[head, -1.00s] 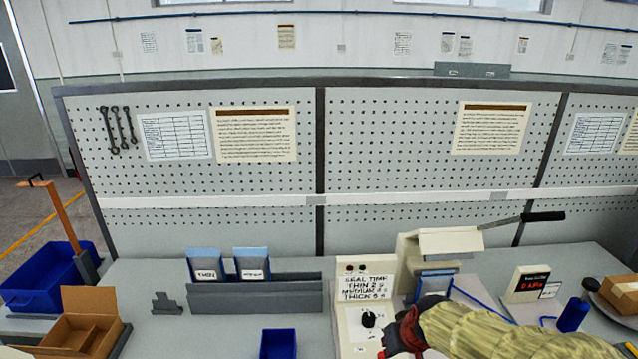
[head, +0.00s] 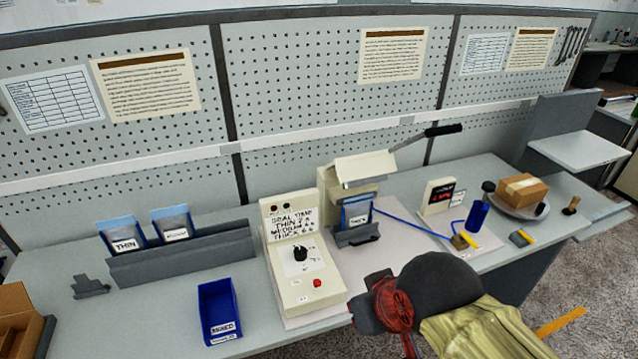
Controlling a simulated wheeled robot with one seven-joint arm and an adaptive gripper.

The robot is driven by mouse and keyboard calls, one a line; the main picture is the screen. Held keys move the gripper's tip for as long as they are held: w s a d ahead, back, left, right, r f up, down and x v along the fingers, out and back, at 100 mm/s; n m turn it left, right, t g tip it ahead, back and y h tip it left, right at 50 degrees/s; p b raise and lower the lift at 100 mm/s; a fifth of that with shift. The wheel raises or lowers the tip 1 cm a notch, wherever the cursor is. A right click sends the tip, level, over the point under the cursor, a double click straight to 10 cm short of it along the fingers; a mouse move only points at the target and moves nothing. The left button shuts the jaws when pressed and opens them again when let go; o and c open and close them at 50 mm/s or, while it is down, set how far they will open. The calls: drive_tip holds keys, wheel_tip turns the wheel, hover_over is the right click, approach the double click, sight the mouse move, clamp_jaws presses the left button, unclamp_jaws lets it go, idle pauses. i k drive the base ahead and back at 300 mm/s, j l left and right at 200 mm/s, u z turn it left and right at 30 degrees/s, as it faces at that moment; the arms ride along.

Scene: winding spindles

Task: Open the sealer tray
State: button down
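The sealer (head: 362,168) is a cream machine with a hooded top and a raised lever ending in a black handle (head: 443,130). Under its hood a dark grey tray (head: 358,238) juts out at the front and bears a blue-edged pouch (head: 357,212) with a white label. Whether the tray is open or shut is hard to tell. My arm, with a dark rounded link, a red part and a yellow-green sleeve, reaches in at the lower right, in front of the sealer and apart from it. My gripper's fingertips do not show.
A cream control box (head: 304,275) with a dial and red button stands left of the sealer. A blue bin (head: 217,312) and a grey rack (head: 184,254) with two pouches lie further left. A gauge (head: 437,196), blue cylinder (head: 477,217) and cardboard box (head: 523,189) stand right.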

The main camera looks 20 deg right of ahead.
sight(358, 237)
drive_tip(key=i+j, duration=0.2)
drive_tip(key=i, duration=0.25)
drive_tip(key=i+j+z, duration=0.15)
drive_tip(key=i, duration=0.25)
drive_tip(key=j, duration=0.1)
